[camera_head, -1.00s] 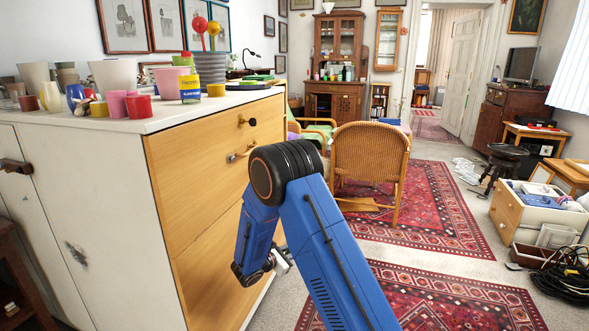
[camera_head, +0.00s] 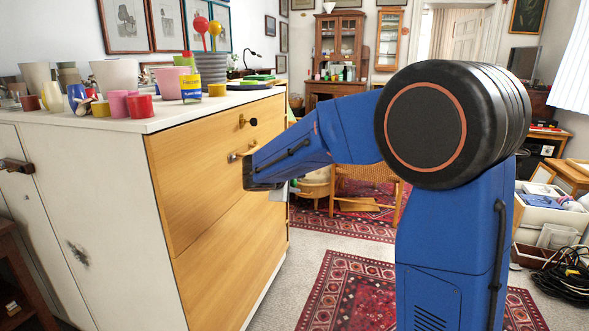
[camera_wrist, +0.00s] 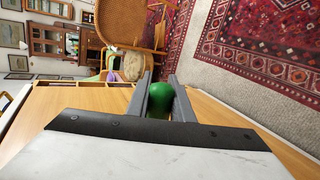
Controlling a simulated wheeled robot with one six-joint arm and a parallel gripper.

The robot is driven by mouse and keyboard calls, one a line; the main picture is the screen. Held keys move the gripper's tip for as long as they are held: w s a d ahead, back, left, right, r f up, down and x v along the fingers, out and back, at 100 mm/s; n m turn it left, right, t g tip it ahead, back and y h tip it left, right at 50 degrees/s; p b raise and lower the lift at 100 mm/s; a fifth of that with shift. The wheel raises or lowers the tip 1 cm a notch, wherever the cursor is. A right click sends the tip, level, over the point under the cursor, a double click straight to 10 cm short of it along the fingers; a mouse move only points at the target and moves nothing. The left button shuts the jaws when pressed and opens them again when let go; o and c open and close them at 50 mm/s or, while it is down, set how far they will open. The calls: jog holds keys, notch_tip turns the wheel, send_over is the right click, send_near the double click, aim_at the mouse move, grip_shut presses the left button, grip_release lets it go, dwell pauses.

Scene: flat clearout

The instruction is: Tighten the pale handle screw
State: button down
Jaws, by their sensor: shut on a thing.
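The light wood drawer front (camera_head: 200,185) of the white cabinet bears a pale metal handle (camera_head: 236,156) and a dark round knob above it. No separate handle screw can be made out. In the wrist view, my gripper (camera_wrist: 160,80) is shut on a rounded green thing (camera_wrist: 160,99), perhaps a tool handle. Its far end is hidden. In the head view, my blue arm reaches left to the drawer front, just below the handle. My fingers and the green thing are hidden there.
The white cabinet top (camera_head: 140,123) is crowded with cups, pots and a yellow-blue tin (camera_head: 191,88). A wicker chair (camera_head: 365,190) stands behind my arm. Cables (camera_head: 566,272) lie on the floor at right. Patterned rugs (camera_head: 345,290) cover much of the open floor.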

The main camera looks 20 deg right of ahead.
jog(key=shift+m+t+y, duration=0.3)
jog(key=shift+y, duration=0.2)
jog(key=r, duration=0.2)
jog(key=s+r, duration=0.1)
jog(key=r, duration=0.1)
jog(key=s+a+r, duration=0.1)
jog(key=r, duration=0.2)
jog(key=shift+s+r, duration=0.1)
jog(key=shift+s, duration=0.05)
jog(key=shift+w+a, duration=0.75)
jog(key=shift+a, duration=0.25)
jog(key=shift+w+a, duration=0.7)
jog(key=shift+a, duration=0.25)
jog(key=shift+w+a, duration=0.4)
jog(key=shift+a, duration=0.2)
jog(key=shift+s+a+f+g+y, duration=0.1)
jog(key=shift+s+f+g+y, duration=0.1)
jog(key=shift+g+y, duration=0.4)
jog(key=shift+s+a+f+g+y, duration=0.15)
jog(key=shift+g+y, duration=0.25)
jog(key=shift+g, duration=0.4)
jog(key=shift+d, duration=0.1)
